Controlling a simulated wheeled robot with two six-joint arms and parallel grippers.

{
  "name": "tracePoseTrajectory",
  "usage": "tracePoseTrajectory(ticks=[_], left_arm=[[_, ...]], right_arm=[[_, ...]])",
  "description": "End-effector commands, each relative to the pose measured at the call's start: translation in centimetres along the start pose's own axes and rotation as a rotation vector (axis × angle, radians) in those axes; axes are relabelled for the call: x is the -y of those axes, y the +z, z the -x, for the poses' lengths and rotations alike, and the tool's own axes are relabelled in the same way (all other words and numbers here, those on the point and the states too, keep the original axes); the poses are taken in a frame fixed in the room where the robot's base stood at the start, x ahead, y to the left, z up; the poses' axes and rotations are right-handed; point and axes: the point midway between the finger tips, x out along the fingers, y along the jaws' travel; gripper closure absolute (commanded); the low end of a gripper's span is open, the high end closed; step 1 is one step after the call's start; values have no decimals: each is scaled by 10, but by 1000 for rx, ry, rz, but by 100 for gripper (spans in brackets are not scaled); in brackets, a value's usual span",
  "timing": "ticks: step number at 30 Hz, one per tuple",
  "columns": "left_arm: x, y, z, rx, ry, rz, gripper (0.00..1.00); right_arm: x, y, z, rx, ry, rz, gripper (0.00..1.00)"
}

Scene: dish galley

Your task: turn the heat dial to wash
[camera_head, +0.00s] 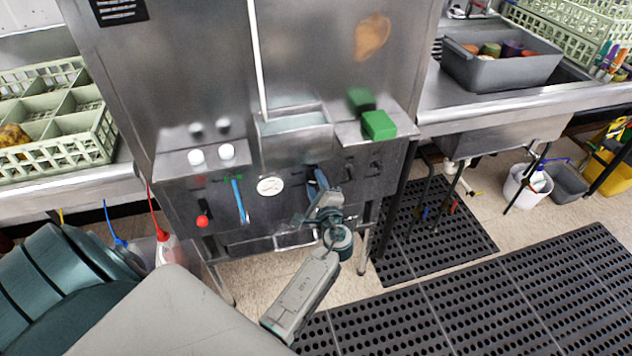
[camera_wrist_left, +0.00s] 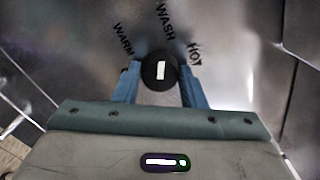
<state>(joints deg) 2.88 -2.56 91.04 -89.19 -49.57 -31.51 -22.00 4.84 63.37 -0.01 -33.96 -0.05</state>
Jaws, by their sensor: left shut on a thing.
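The heat dial (camera_wrist_left: 160,72) is a round black knob with a white bar on its face. In the left wrist view the labels WARM, WASH and HOT are printed in an arc above it. The white bar stands nearly upright in that picture and lines up roughly with WASH, between WARM on the left and HOT on the right. My left gripper (camera_head: 318,182) is at the front of the steel machine, and its blue fingers (camera_wrist_left: 160,88) are shut on the dial's two sides. In the head view the gripper hides the dial. My right gripper is out of view.
The machine front (camera_head: 205,195) also carries a round gauge (camera_head: 270,186), a red knob (camera_head: 202,221) and a blue handle (camera_head: 239,200). A green block (camera_head: 379,125) sits on the ledge above right. Black mats (camera_head: 480,290) cover the floor at right.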

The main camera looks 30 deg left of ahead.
Motion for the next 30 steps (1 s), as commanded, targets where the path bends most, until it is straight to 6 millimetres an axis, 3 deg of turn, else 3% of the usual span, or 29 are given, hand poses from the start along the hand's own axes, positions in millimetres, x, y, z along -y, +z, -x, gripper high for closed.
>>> tracePoseTrajectory(ticks=[20, 21, 24, 30], left_arm=[[1, 0, 0, 0, -2, -64, 85], [1, 0, 0, 0, -2, -64, 59], [0, 0, 0, 0, -1, -64, 41], [0, 0, 0, 0, -1, -64, 41]], right_arm=[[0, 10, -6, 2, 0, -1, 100], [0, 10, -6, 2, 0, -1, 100], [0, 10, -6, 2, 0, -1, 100], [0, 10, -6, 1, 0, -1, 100]])
